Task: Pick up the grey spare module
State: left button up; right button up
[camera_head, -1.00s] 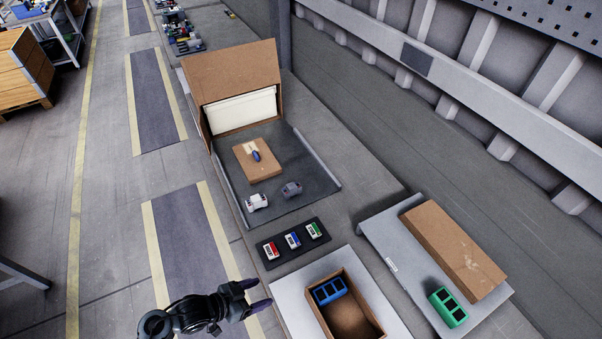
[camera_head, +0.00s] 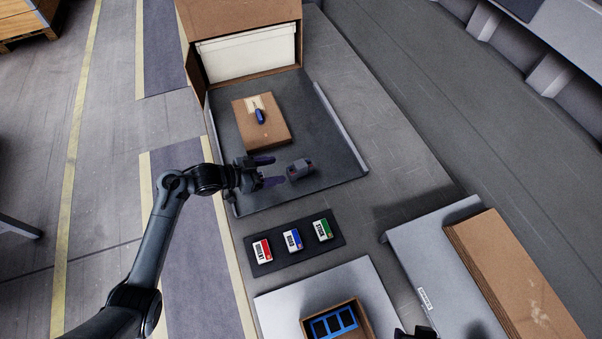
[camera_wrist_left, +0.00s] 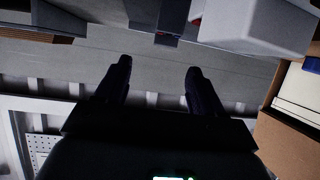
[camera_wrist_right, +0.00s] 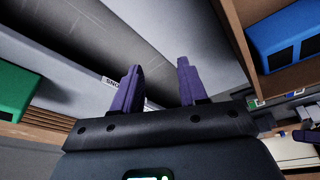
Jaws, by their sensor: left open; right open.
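The grey module (camera_head: 299,169) lies on the dark mat (camera_head: 335,150), with small red marks on it. My left gripper (camera_head: 270,171) is open just left of it, fingers pointing toward it, with a small gap. In the left wrist view the open fingers (camera_wrist_left: 160,78) show below a grey body (camera_wrist_left: 168,18) at the top edge. A larger pale block (camera_wrist_left: 255,22) is at upper right there. The white module is hidden in the head view, probably behind my left gripper. My right gripper (camera_wrist_right: 158,75) is open and empty; only a dark bit shows at the head view's bottom edge.
A cardboard block (camera_head: 275,135) with a blue-handled screwdriver (camera_head: 259,115) sits behind the grey module. Red (camera_head: 261,251), blue (camera_head: 292,240) and green (camera_head: 322,230) labelled modules lie on a dark strip in front. A cardboard box (camera_head: 366,322) holds a blue rack (camera_head: 334,322).

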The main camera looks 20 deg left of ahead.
aim_at(301, 163)
pick_arm(q)
jog(key=x, duration=0.3)
jog(key=b+x, duration=0.1)
jog(key=shift+w+d+r, duration=0.1)
jog(key=shift+w, duration=0.45)
pick_arm(e)
jog(key=shift+w+f, duration=0.45)
jog(key=shift+w, duration=0.15)
pick_arm(q)
jog(key=shift+b+x, duration=0.9)
jog(key=shift+x, duration=2.25)
pick_arm(e)
jog(key=shift+f, duration=0.9)
pick_arm(q)
jog(key=c, duration=1.1)
jog(key=shift+c, duration=0.2)
